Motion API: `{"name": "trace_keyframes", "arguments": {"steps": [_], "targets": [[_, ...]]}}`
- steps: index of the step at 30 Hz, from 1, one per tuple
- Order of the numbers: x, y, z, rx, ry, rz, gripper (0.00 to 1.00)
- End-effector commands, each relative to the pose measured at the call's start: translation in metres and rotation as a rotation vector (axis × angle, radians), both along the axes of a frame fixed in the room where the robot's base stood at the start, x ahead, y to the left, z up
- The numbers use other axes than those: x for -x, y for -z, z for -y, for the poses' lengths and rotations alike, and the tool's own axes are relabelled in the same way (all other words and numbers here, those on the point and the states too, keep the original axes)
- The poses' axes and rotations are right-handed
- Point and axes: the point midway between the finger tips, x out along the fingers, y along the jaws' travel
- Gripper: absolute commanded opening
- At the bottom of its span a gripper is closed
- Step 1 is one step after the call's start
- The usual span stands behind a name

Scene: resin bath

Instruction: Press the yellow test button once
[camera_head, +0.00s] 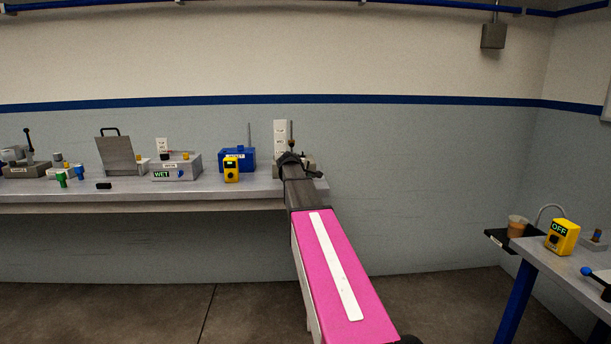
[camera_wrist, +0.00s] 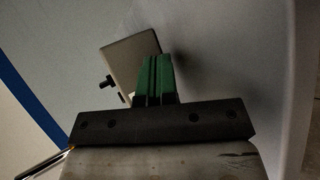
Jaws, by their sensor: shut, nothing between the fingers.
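My arm reaches away to the right end of the long bench (camera_head: 240,190). My gripper (camera_head: 290,158) is there, mostly hidden behind my own arm, in front of a small grey device (camera_head: 308,168). In the wrist view the green fingers of my gripper (camera_wrist: 155,72) are together with nothing between them. They overlap a grey box (camera_wrist: 128,55) with a black knob (camera_wrist: 106,82) on its left side; I cannot tell whether they touch it. No button clearly labelled as test is readable. A small yellow-orange cap (camera_head: 186,155) shows on the grey box marked WET (camera_head: 175,168).
A second table at right holds a yellow OFF box (camera_head: 562,236) and a cup (camera_head: 517,226). Floor between is clear.

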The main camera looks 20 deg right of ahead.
Motion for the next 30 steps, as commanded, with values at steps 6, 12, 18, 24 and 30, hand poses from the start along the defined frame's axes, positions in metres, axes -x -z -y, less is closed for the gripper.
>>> {"name": "trace_keyframes", "arguments": {"steps": [6,12,18,24,30], "targets": [[0.0002,0.0000,0.0000,0.000,0.000,0.000,0.00],[-0.0010,0.0000,0.0003,0.000,0.000,0.000,0.00],[-0.0030,0.0000,0.0009,0.000,0.000,0.000,0.00],[-0.0050,0.0001,0.0015,0.000,0.000,0.000,0.00],[-0.0070,0.0000,0.0020,0.000,0.000,0.000,0.00]]}}
